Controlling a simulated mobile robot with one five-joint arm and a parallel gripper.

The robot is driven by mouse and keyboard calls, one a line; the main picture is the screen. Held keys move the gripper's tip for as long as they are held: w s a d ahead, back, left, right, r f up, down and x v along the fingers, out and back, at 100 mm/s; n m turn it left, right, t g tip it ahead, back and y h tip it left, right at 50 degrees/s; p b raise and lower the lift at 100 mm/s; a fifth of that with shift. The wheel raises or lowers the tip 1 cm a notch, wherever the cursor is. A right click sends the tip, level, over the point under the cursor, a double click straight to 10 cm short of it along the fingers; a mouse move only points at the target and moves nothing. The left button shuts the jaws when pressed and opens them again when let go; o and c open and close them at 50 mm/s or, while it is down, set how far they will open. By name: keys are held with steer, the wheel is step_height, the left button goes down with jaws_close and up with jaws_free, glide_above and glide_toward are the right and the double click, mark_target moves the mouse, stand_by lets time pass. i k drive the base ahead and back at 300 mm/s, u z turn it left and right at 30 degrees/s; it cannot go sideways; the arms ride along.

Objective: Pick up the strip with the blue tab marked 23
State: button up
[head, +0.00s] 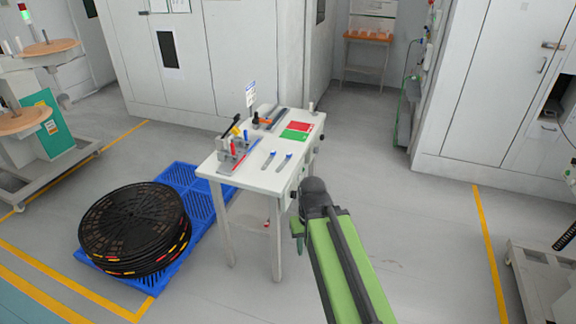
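A small white table (225,176) stands in the middle of the head view. Two narrow light strips with blue ends, a left one (269,160) and a right one (284,162), lie apart near its front right part. Any number on their tabs is too small to read, so I cannot tell which is marked 23. My green arm reaches up from the bottom right. My gripper (298,240) seems to be at its dark far end, beside the table's right front leg, apart from the strips. Its fingers are not clear.
A grey holder with coloured tools (231,152) stands at the table's left. Red and green cards (299,129) lie at the back right. A blue pallet (205,207) with stacked black reels (130,225) is left of the table.

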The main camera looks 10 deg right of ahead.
mark_target(289, 156)
steer(key=z, duration=0.15)
steer(key=i, duration=1.15)
steer(key=z, duration=5.85)
steer(key=i, duration=0.15)
steer(key=z, duration=2.7)
steer(key=k, duration=1.3)
steer(key=z, duration=1.35)
steer(key=i, duration=0.2)
steer(key=u, duration=0.5)
